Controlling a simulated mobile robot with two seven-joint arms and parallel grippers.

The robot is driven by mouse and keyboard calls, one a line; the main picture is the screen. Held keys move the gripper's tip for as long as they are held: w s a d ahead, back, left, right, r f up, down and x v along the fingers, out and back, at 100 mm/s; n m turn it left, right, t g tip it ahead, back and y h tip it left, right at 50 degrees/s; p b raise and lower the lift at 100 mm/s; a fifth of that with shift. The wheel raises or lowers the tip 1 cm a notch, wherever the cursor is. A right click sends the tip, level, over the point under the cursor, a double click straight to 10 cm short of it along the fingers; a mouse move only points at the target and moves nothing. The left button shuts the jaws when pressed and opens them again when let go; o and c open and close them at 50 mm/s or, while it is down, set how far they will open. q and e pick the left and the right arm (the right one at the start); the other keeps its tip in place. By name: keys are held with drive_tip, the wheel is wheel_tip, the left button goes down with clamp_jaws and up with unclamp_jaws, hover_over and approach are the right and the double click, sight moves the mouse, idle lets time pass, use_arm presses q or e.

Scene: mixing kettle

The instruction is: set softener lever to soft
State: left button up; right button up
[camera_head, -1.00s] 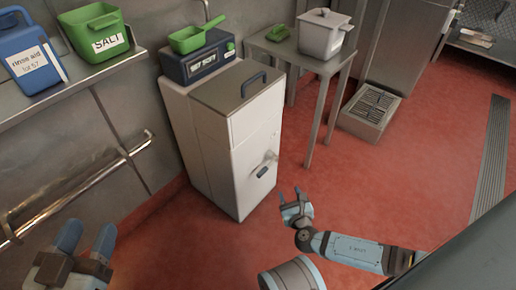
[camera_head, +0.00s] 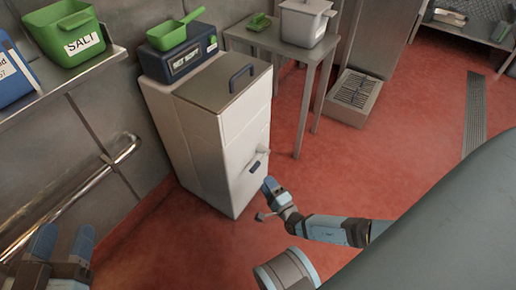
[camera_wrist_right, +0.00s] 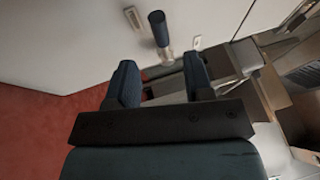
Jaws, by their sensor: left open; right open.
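The white softener cabinet (camera_head: 220,140) stands on the red floor with a grey lid. Its lever, with a blue grip (camera_head: 255,166) and a pale metal part, is on the front face. In the right wrist view the blue lever grip (camera_wrist_right: 158,28) is beyond the fingertips, with small pale plates on either side; their writing is unreadable. My right gripper (camera_head: 265,200) is open and empty, in front of and below the lever, apart from it. Its fingers (camera_wrist_right: 160,80) also show in the wrist view. My left gripper (camera_head: 64,245) is open and empty at lower left.
A blue-grey control box (camera_head: 182,58) with a green scoop (camera_head: 176,36) adjoins the cabinet. A wall shelf (camera_head: 75,78) holds a green salt tub (camera_head: 66,32). A metal rail (camera_head: 75,190) runs along the left wall. A side table (camera_head: 270,42) stands behind; red floor is open at right.

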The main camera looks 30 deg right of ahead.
sight(256, 169)
drive_tip(key=w, duration=0.2)
drive_tip(key=w+r+b, duration=0.1)
drive_tip(key=w, duration=0.4)
drive_tip(key=shift+w+r+b, duration=0.15)
drive_tip(key=shift+w+b, duration=0.15)
drive_tip(key=shift+w, duration=0.1)
use_arm(q)
drive_tip(key=shift+w+a+r+m+h, duration=0.3)
drive_tip(key=shift+m+h, duration=0.1)
drive_tip(key=shift+m, duration=0.2)
use_arm(e)
drive_tip(key=shift+w, duration=0.15)
use_arm(q)
drive_tip(key=shift+f, duration=0.25)
use_arm(e)
drive_tip(key=shift+w+r, duration=0.1)
drive_tip(key=shift+w, duration=0.05)
